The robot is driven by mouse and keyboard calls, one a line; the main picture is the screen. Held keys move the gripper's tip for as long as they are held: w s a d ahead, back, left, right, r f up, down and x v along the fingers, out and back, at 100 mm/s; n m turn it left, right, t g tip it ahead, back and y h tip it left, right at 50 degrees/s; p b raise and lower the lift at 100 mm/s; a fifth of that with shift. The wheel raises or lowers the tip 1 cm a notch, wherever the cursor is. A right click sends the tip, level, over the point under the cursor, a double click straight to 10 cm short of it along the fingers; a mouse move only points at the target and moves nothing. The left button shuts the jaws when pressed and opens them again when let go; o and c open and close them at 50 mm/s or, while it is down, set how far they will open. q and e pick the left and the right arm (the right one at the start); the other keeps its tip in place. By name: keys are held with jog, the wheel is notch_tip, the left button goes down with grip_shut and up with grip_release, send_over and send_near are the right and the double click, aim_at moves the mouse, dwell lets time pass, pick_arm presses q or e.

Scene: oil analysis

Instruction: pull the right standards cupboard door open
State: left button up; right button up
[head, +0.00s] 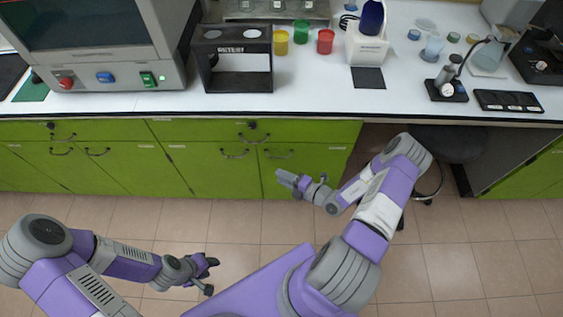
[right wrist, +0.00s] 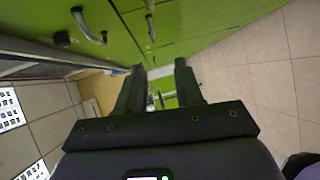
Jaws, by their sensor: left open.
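The green right cupboard door (head: 334,163) is shut under the counter, beside the left door (head: 205,168) of the same pair. Its curved metal handle (head: 279,155) is at its upper left. My right gripper (head: 300,184) is in front of this door's lower part, below the handle and apart from it. In the right wrist view its two fingers (right wrist: 160,85) are spread with nothing seen between them, and the green fronts lie beyond, with curved handles at the top. My left gripper (head: 208,277) is open and empty over the floor at the lower left.
Above the doors is a drawer (head: 255,131) with a lock. The white counter (head: 310,104) holds a black frame (head: 232,84), coloured cups and instruments. A dark stool (head: 448,143) stands right of the cupboard. The tiled floor (head: 240,222) before the doors is clear.

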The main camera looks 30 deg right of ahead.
jog(key=w+d+m+t+h, duration=0.1)
jog(key=d+m+t+h, duration=0.15)
jog(key=d+m, duration=0.2)
jog(key=f+b+x, duration=0.1)
jog(key=b+x, duration=0.1)
jog(key=x, duration=0.5)
jog(key=shift+d+n+g, duration=0.4)
jog(key=shift+n+g, duration=0.05)
jog(key=shift+f+h, duration=0.1)
jog(key=shift+h, duration=0.15)
jog(key=shift+c, duration=0.5)
grip_shut()
